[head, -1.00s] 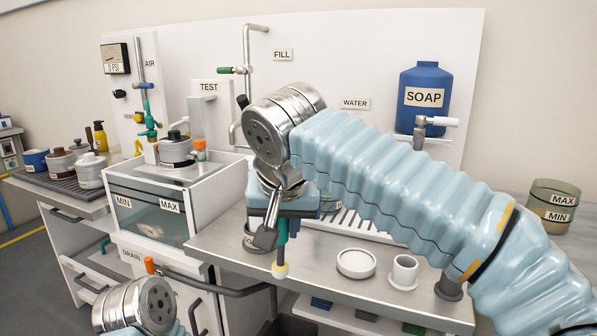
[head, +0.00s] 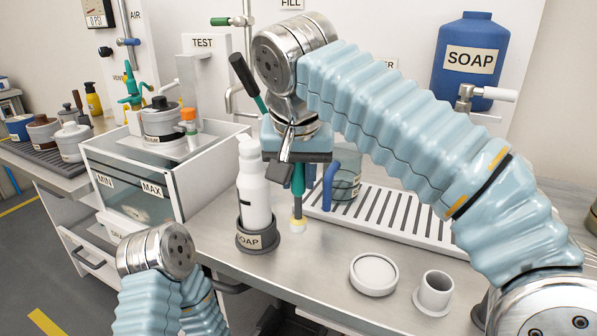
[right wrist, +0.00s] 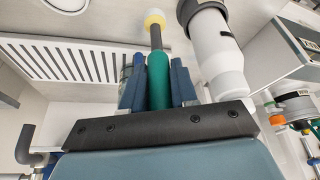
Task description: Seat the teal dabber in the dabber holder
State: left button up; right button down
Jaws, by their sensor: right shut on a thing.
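The teal dabber (head: 298,178) has a teal handle, a grey neck and a pale yellow-white tip. My right gripper (head: 308,176) is shut on its handle and holds it roughly upright, tip down, above the counter beside the white soap bottle. In the right wrist view the teal handle (right wrist: 158,82) sits between the two blue fingers, with the tip pointing away. A white flanged cup (head: 435,292), perhaps the dabber holder, stands empty on the counter at front right, apart from the dabber. My left arm shows at lower left, but its gripper does not show.
The white soap bottle (head: 254,190) stands in a dark labelled base just left of the dabber. A round white dish (head: 373,275) lies left of the cup. A slotted white drain tray (head: 412,222) and a clear beaker (head: 346,176) are behind. The counter front between bottle and dish is clear.

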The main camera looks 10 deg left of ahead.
jog(key=s+d+b, duration=0.3)
jog(key=d, duration=0.8)
jog(key=s+d+f+b, duration=0.1)
jog(key=s+d+b, duration=0.2)
jog(key=d, duration=0.9)
jog(key=shift+s+b, duration=0.35)
jog(key=shift+b, duration=0.25)
jog(key=shift+f+b, duration=2.1)
jog(key=shift+f, duration=0.65)
jog(key=c, duration=0.8)
grip_release()
jog(key=p+v, duration=0.6)
jog(key=v, duration=0.8)
jog(key=shift+w, duration=0.1)
